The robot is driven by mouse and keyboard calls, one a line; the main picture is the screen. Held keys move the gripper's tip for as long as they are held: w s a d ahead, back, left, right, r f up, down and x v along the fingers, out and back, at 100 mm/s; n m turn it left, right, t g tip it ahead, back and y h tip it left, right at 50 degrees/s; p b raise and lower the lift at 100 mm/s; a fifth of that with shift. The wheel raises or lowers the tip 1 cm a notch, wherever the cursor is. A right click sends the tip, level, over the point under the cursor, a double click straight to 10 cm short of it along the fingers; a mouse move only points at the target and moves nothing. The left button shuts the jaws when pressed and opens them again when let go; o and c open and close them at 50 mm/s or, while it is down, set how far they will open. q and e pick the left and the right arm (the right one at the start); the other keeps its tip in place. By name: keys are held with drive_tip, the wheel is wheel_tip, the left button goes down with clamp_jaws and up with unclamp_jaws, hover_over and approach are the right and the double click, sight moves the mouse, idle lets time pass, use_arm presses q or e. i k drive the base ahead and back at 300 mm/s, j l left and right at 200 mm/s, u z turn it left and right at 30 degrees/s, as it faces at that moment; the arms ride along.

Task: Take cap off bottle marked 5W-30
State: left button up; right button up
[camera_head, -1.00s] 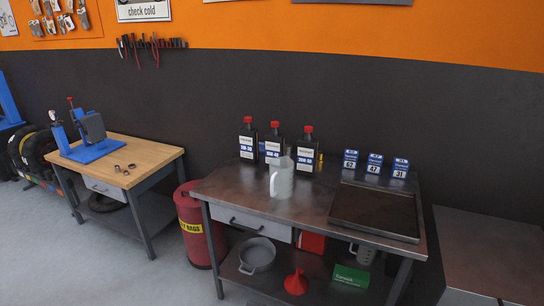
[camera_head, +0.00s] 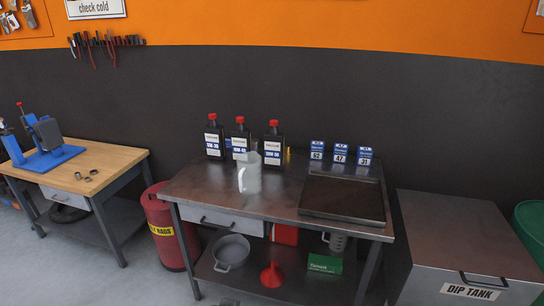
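Three dark oil bottles with red caps stand upright in a row at the back left of the metal workbench (camera_head: 270,222). The left bottle (camera_head: 221,131) has a blue and white label that seems to read 5W-30, though the print is small. Its red cap (camera_head: 213,117) is on. The middle bottle (camera_head: 246,133) seems to be marked 10W-40 and the right bottle (camera_head: 274,138) 20W-50; both wear red caps. Neither of my grippers is in view.
A translucent jug (camera_head: 250,178) stands in front of the middle and right bottles. A dark tray (camera_head: 343,219) and several small blue boxes (camera_head: 339,155) are at the bench's right. A red bin (camera_head: 160,225) stands left, a dip tank (camera_head: 468,240) right.

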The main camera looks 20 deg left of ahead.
sight(213, 133)
drive_tip(key=i+j, duration=0.25)
drive_tip(key=i+j+z, duration=0.15)
drive_tip(key=j, duration=0.3)
drive_tip(key=i+j, duration=0.3)
drive_tip(key=i+j+z, duration=0.15)
drive_tip(key=j, duration=0.3)
drive_tip(key=i+j, duration=0.3)
drive_tip(key=i+j+z, duration=0.15)
drive_tip(key=j, duration=0.35)
